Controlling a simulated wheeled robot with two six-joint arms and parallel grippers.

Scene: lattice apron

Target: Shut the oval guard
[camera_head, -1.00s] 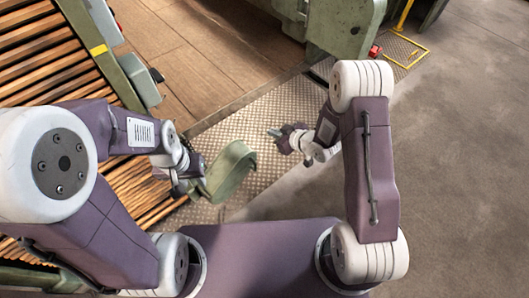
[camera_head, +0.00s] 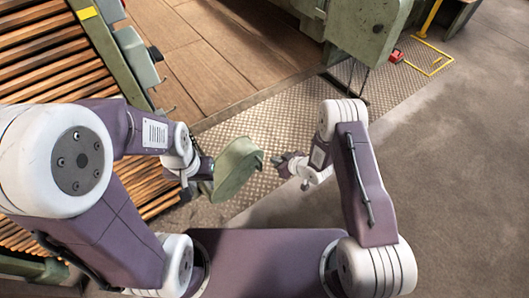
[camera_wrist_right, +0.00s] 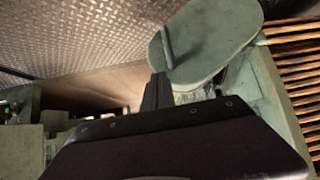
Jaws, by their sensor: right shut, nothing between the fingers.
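The oval guard (camera_head: 237,170) is a pale green oval plate beside the slatted bed, between my two grippers. In the right wrist view the oval guard (camera_wrist_right: 215,35) shows its broad face with a bar-shaped handle (camera_wrist_right: 167,46) near its left end. It sits over a green housing (camera_wrist_right: 262,95); I cannot tell how wide the gap under it is. My right gripper (camera_head: 276,160) is just right of the guard's edge, shut and empty; its fingers (camera_wrist_right: 158,92) appear just below the handle, seemingly apart from it. My left gripper (camera_head: 203,169) is left of the guard, its fingers partly hidden.
The wooden slatted bed (camera_head: 45,60) lies along the left. Tread plate (camera_head: 290,120) runs below the guard. A large green machine (camera_head: 365,28) stands at the back, with a red box (camera_head: 397,56) nearby. Open concrete floor (camera_head: 460,190) is on the right.

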